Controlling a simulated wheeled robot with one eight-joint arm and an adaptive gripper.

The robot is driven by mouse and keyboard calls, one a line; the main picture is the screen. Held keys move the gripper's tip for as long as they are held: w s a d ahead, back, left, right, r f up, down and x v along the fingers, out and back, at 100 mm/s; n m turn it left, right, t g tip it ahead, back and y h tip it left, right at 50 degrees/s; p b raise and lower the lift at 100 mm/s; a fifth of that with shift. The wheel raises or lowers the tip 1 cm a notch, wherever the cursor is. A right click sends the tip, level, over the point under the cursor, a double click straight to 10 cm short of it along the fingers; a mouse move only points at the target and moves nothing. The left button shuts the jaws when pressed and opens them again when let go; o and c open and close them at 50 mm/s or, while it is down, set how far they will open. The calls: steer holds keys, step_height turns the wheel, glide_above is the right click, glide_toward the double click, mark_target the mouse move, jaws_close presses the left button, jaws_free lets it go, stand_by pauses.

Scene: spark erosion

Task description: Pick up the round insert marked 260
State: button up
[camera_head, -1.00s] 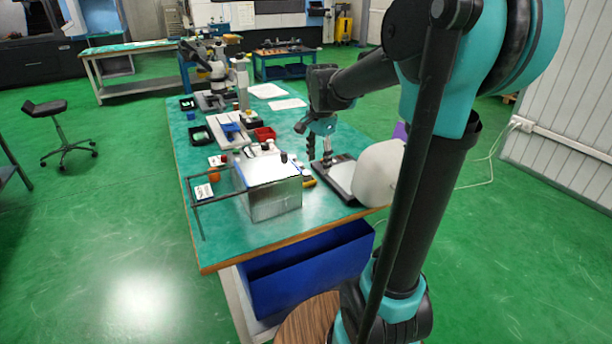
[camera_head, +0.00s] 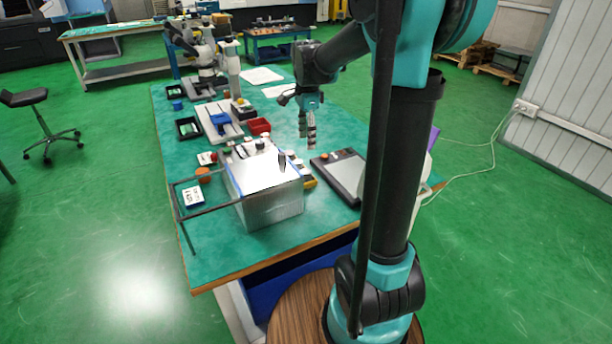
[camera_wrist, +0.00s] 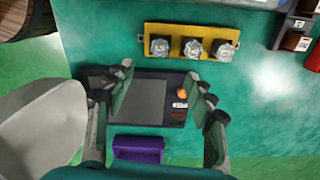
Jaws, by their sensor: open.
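Three round, silvery, knurled-looking inserts sit in a row in a yellow holder (camera_wrist: 177,29) in the wrist view: a left one (camera_wrist: 160,46), a middle one (camera_wrist: 193,50) and a right one (camera_wrist: 225,52). Their tops carry marks too small to read, so I cannot tell which is 260. My gripper (camera_wrist: 162,92) is open and empty, its fingers apart above a dark flat device, with the holder beyond the fingertips. In the head view my gripper (camera_head: 307,136) hangs above the table, and the yellow holder (camera_head: 309,183) is partly hidden behind a metal box.
The dark flat device (camera_wrist: 139,100) has a grey pad and an orange knob. A purple block (camera_wrist: 138,149) and a pale rounded object (camera_wrist: 40,130) lie near it. The metal box (camera_head: 270,208) and a thin dark frame (camera_head: 205,208) stand at the table's near end. A red bin (camera_head: 259,127) is farther back.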

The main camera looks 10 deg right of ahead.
mark_target(307, 172)
step_height(307, 172, down, 13)
stand_by(0.6)
jaws_close()
